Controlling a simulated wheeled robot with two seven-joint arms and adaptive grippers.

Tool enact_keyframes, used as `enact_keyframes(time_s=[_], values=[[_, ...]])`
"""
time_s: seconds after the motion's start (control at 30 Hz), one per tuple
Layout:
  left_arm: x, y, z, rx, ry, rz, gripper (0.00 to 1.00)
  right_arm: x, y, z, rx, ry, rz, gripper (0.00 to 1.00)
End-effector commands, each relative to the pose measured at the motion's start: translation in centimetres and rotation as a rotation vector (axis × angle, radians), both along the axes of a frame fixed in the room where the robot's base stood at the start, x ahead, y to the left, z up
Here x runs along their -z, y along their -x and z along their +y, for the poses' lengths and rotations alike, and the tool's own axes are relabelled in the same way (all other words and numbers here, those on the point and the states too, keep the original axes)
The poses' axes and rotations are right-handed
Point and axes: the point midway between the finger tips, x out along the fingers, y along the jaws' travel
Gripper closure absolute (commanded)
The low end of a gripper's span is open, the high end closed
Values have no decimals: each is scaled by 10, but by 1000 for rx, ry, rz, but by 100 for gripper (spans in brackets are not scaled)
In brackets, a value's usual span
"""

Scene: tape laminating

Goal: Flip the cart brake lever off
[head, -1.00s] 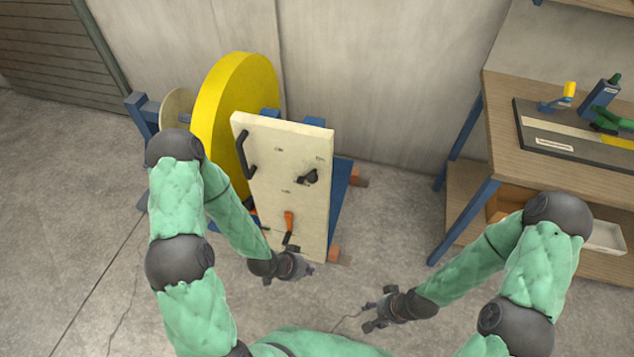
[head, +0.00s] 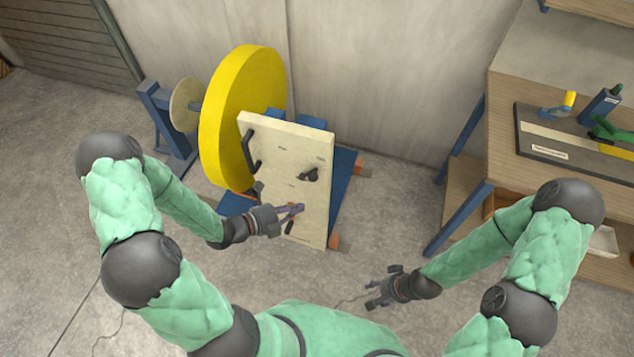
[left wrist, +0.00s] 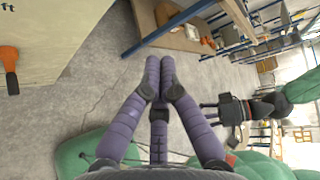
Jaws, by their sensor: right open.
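The cart's cream panel (head: 305,155) stands upright at the centre of the head view. The orange brake lever (left wrist: 9,58) shows at the left edge of the left wrist view, on the panel's face; in the head view it is mostly hidden behind my gripper. My left gripper (head: 297,208) is in front of the panel's lower part. Its purple fingers (left wrist: 160,75) are together with nothing between them, to the right of the lever and apart from it in the wrist view. My right gripper (head: 372,294) is open and empty above the floor.
A large yellow roll (head: 225,120) stands behind the panel. A black handle (head: 248,150) and a dark knob (head: 310,175) stick out of the panel. A wooden workbench (head: 500,160) stands at the right. The floor between is clear.

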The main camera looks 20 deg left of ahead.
Motion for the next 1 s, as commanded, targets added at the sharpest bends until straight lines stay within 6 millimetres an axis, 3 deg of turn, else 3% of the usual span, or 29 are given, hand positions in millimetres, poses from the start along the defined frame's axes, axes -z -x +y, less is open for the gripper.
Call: enact_keyframes(time_s=[0.13,0.57,0.77,1.0], values=[[-10,4,2,36,-43,-73,100,-4,0,0,0,0,0,51],[-9,3,0,45,-51,-84,100,-3,0,0,0,0,0,51],[-3,-10,-13,48,-49,-83,100,-1,0,0,0,0,0,51],[9,-39,-40,49,-49,-84,100,4,0,0,0,0,0,51]])
